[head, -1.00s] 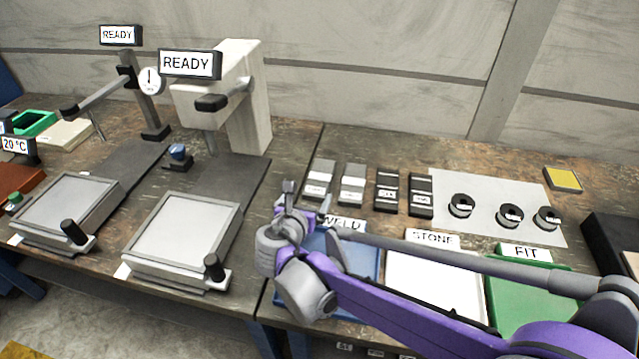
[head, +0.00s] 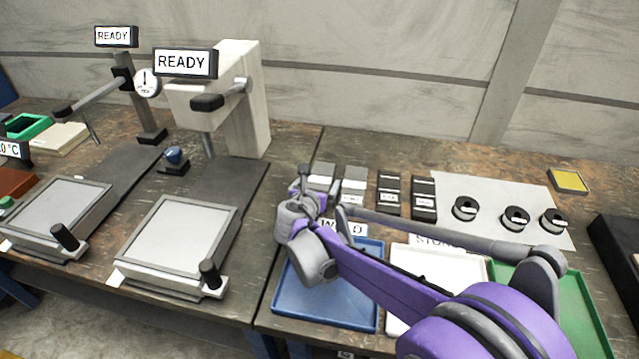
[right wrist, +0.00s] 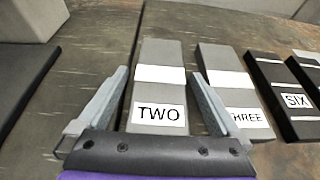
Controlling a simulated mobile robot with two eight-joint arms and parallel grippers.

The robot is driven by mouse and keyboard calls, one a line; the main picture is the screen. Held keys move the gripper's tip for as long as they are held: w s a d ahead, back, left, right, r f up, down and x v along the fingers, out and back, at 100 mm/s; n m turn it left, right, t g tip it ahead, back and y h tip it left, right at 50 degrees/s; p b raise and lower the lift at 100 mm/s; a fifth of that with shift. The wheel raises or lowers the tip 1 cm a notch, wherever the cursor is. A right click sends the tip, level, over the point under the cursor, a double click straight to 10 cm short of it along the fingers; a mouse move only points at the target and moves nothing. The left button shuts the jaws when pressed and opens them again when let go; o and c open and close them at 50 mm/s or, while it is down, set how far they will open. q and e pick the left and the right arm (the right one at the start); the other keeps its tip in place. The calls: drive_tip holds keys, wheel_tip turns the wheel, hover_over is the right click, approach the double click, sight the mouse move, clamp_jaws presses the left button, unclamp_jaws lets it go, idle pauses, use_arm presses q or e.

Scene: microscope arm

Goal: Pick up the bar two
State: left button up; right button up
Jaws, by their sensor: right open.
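Bar two, a flat grey bar with a white band and a "TWO" label, lies on the bench. It shows in the right wrist view (right wrist: 159,95) between my open right gripper's fingers (right wrist: 155,100), not gripped. In the head view bar two (head: 322,172) is partly hidden behind my right gripper (head: 307,185). Bar three (right wrist: 232,90), a similar grey bar, lies just right of it, close to the right finger; it also shows in the head view (head: 354,178). My left gripper is not in view.
Two black bars (head: 388,191) lie to the right, one labelled "SIX" (right wrist: 290,104). Black round pieces (head: 465,208) rest on a pale sheet (head: 490,190). Blue (head: 330,300), white (head: 440,262) and green (head: 580,310) trays stand in front. A press-like stand (head: 240,105) is at left.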

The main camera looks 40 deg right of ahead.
clamp_jaws()
drive_tip(key=shift+r, duration=0.1)
drive_tip(key=shift+r, duration=0.1)
idle(0.4)
